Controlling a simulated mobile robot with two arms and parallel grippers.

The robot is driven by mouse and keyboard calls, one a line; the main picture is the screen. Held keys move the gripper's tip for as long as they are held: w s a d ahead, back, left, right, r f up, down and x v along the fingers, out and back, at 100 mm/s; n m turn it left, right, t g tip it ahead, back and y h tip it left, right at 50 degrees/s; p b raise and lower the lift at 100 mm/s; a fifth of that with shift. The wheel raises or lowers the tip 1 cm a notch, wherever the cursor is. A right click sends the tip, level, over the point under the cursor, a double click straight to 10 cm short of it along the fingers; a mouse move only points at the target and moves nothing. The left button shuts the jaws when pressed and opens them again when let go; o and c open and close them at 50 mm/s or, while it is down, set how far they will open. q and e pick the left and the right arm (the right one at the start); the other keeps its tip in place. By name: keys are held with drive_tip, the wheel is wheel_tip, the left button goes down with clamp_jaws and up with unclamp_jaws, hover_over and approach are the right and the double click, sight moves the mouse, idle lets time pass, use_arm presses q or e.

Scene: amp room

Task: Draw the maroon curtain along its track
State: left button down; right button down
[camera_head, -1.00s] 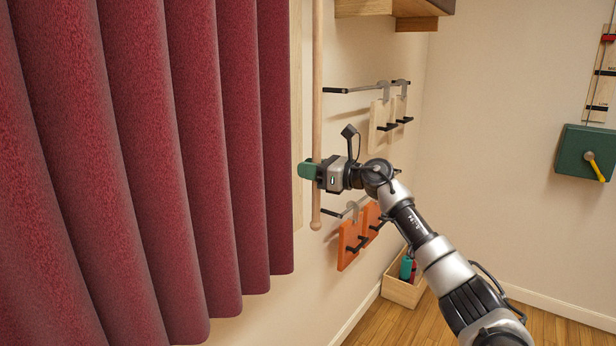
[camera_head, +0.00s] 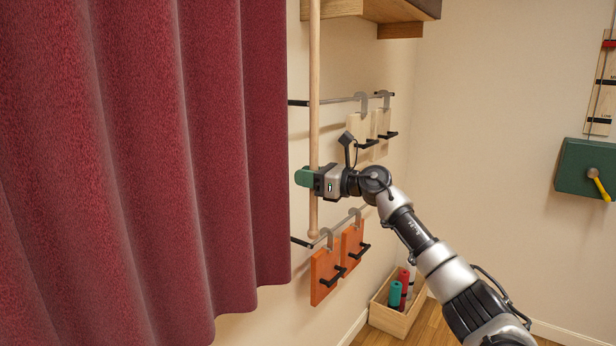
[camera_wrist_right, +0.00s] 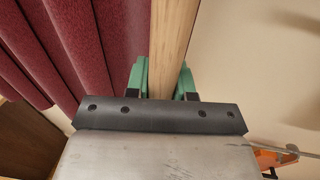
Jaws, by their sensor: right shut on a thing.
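The maroon curtain (camera_head: 140,150) hangs in deep folds over the left of the head view, its right edge close to a vertical wooden rod (camera_head: 314,90). The curtain also shows at the left of the right wrist view (camera_wrist_right: 95,50). My right gripper (camera_head: 306,178) is shut on the rod a little above its rounded lower end. In the right wrist view its green fingers (camera_wrist_right: 160,80) sit on both sides of the rod (camera_wrist_right: 172,40). The track and the rod's upper end are out of view. My left gripper is not in view.
Wall rails to the right hold pale wooden boards (camera_head: 361,134) and orange boards (camera_head: 325,275). A wooden box (camera_head: 392,316) with bottles stands on the floor below. A shelf (camera_head: 345,8) juts out above. A green box with a yellow lever (camera_head: 585,170) is on the far wall.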

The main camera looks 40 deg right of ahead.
drive_tip(key=shift+d+r, duration=0.15)
drive_tip(key=shift+d, duration=0.05)
drive_tip(key=c, duration=1.3)
unclamp_jaws()
drive_tip(key=shift+c, duration=0.2)
drive_tip(key=o, duration=0.4)
drive_tip(key=shift+w+d, duration=0.1)
drive_tip(key=shift+d, duration=0.1)
drive_tip(key=shift+a, duration=0.1)
drive_tip(key=shift+b+v, duration=2.25)
drive_tip(key=shift+v, duration=3.2)
